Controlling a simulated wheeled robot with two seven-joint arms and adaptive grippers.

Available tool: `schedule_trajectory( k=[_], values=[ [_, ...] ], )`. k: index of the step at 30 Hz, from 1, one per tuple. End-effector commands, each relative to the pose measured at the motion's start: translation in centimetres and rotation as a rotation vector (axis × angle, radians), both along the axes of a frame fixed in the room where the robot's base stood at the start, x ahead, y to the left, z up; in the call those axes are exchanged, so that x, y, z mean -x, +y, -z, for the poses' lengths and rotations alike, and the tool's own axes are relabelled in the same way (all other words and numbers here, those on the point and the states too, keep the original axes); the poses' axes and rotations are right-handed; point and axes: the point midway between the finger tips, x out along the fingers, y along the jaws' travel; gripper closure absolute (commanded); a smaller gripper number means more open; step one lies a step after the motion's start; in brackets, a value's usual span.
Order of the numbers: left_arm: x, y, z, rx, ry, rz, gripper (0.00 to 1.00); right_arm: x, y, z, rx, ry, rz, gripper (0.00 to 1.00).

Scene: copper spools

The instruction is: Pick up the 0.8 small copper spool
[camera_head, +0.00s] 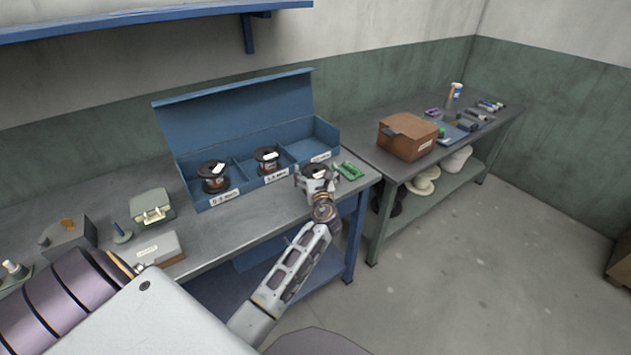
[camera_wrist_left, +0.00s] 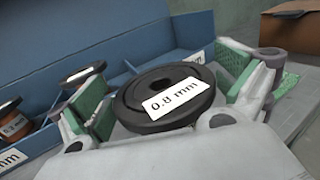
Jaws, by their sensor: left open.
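The 0.8 mm copper spool (camera_wrist_left: 165,97) has a dark flange and a white label reading 0.8 mm. In the head view this spool (camera_head: 314,168) is at the bench's right end, just in front of the blue box, partly hidden by my gripper. My left gripper (camera_head: 317,182) is over it. In the left wrist view, the fingers with green pads stand open on either side of the spool, and I cannot tell whether they touch it. My right gripper is not in view.
The blue divided box (camera_head: 262,190) holds two other spools (camera_head: 213,176) (camera_head: 267,159) in its left and middle compartments. A green circuit board (camera_head: 350,171) lies right of the spool. A brown box (camera_head: 407,137) stands on the second bench.

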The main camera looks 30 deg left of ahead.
Motion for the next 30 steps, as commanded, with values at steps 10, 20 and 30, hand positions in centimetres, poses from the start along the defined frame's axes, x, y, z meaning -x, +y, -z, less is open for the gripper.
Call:
schedule_trajectory(
  k=[10,20,30],
  values=[
    [0.0,0.0,0.0,0.0,0.0,0.0,0.28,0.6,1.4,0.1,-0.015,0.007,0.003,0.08],
    [0.0,0.0,-0.2,-0.002,-0.004,0.0,0.61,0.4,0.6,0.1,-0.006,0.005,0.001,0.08],
    [0.0,0.0,-0.8,-0.002,-0.005,0.0,0.61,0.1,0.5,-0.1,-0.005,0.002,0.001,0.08]
  ],
)
